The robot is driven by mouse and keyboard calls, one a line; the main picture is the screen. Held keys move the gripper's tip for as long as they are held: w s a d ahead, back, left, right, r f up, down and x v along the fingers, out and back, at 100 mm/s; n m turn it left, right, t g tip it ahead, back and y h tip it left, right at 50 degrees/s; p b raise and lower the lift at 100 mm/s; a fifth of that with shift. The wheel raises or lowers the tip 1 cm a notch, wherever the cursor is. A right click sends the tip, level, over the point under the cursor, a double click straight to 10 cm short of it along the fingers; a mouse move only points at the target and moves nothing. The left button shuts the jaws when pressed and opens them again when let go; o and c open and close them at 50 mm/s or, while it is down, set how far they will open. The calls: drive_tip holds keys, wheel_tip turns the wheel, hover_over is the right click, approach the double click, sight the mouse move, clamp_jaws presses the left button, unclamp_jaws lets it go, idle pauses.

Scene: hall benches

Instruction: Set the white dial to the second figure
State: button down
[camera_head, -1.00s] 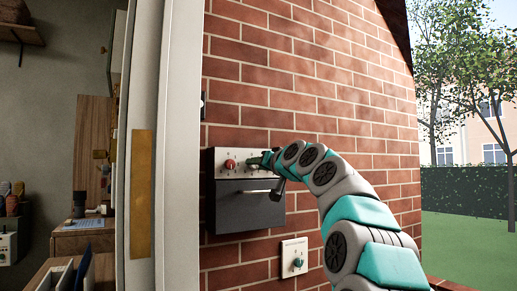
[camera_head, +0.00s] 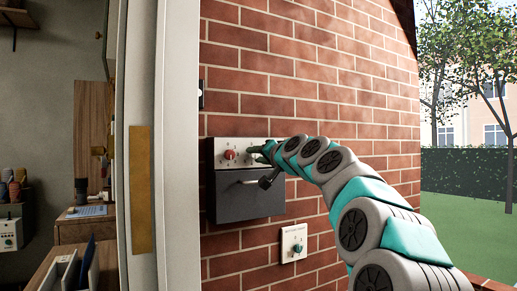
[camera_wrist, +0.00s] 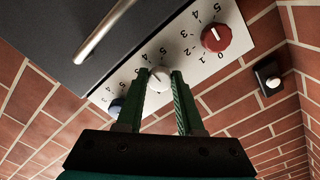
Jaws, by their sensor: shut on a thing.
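The white dial (camera_wrist: 159,80) sits between the two green fingers of my gripper (camera_wrist: 162,82) in the wrist view. The fingers are shut on its sides. Printed figures ring it on the pale control panel (camera_wrist: 243,40), and the fingers cover some of them. I cannot tell which figure its pointer marks. In the head view, my gripper (camera_head: 260,153) is at the right part of the panel (camera_head: 217,146), and the white dial is hidden behind it.
A dark box front (camera_head: 232,201) with a bar handle is below the panel. A separate plate (camera_head: 287,236) with a teal knob is lower on the brick wall. A door frame stands left.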

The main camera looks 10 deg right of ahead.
drive_tip(key=shift+r, duration=0.1)
drive_tip(key=c, duration=0.5)
unclamp_jaws()
drive_tip(key=shift+d, duration=0.1)
drive_tip(key=shift+c, duration=0.2)
drive_tip(key=shift+s, duration=0.1)
drive_tip(key=shift+s, duration=0.15)
drive_tip(key=b+v, duration=0.1)
drive_tip(key=v, duration=0.7)
drive_tip(key=shift+d, duration=0.15)
drive_tip(key=shift+a+r, duration=0.1)
drive_tip(key=shift+a, duration=0.15)
